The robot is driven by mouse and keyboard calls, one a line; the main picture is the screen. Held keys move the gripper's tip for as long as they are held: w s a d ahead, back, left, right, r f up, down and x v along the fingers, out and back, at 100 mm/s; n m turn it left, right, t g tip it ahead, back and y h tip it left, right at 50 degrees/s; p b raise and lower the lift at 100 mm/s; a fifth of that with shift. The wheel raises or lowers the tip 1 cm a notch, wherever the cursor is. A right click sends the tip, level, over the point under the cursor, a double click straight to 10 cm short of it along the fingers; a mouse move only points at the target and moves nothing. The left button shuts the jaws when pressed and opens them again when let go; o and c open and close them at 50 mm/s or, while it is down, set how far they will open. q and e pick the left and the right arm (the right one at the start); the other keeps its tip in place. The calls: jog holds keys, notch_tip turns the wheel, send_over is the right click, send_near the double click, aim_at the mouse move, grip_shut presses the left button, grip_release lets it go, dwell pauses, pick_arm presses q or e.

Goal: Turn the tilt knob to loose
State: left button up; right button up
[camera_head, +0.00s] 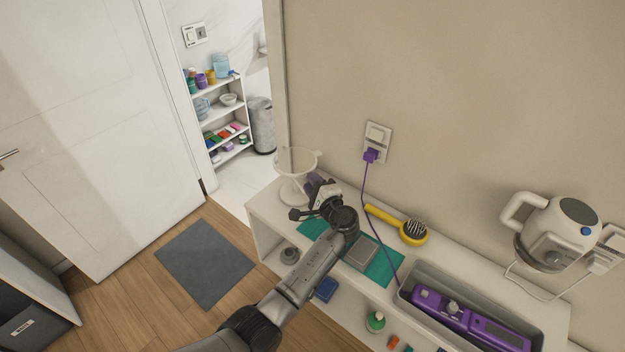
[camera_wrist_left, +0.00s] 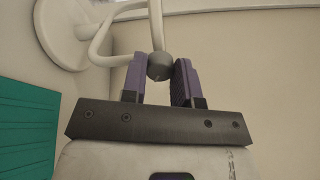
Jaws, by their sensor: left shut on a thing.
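A white stand (camera_head: 296,190) with a round base and a ring on top stands at the left end of the white shelf unit. The tilt knob (camera_wrist_left: 160,66) is a small grey ball-like knob on the stand's white tubing, seen in the left wrist view. My left gripper (camera_head: 314,186) reaches the stand from the right. In the left wrist view its two purple fingers sit on either side of the knob and are shut on it. In the head view the fingers and my wrist hide the knob. Any loose or tight marking cannot be made out. My right gripper is not in view.
A teal mat (camera_head: 384,264) with a grey block (camera_head: 361,254) lies beside my forearm. A yellow brush (camera_head: 410,232) lies behind it. A purple cord (camera_head: 377,205) runs from the wall socket to a grey tray (camera_head: 408,284). A white kettle (camera_head: 556,231) is at right.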

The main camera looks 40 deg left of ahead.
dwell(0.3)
pick_arm(q)
jog(key=o, duration=0.9)
jog(key=shift+o, duration=0.2)
jog(key=v, duration=1.3)
jog(key=shift+d, duration=0.4)
jog(key=shift+s, duration=0.1)
